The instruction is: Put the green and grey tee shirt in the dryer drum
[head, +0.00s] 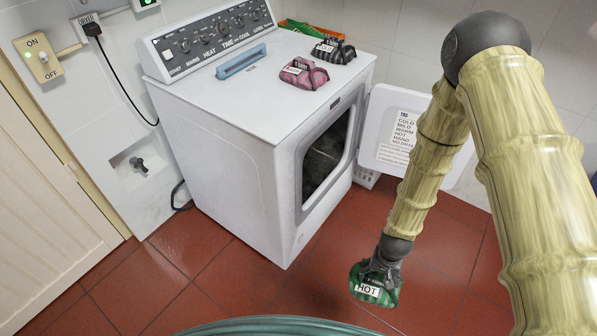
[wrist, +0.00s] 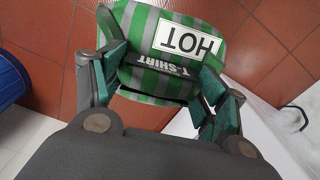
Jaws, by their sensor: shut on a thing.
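The green and grey striped tee shirt (head: 374,284) is a folded bundle with a white "HOT" label. My gripper (head: 383,262) is shut on it and holds it in front of the dryer, over the red floor. In the wrist view the tee shirt (wrist: 172,60) sits between the two fingers of my gripper (wrist: 158,95), label facing the camera. The dryer (head: 225,120) is white, and its door (head: 388,128) stands open to the right. The dark dryer drum (head: 325,150) shows through the opening, up and left of my gripper. Its inside is mostly hidden.
On the dryer top lie a pink striped bundle (head: 304,73), a black striped bundle (head: 333,50) and a blue object (head: 241,61). A green-orange tray (head: 302,27) is behind them. A teal rounded rim (head: 275,326) is at the bottom edge. Red floor is clear before the dryer.

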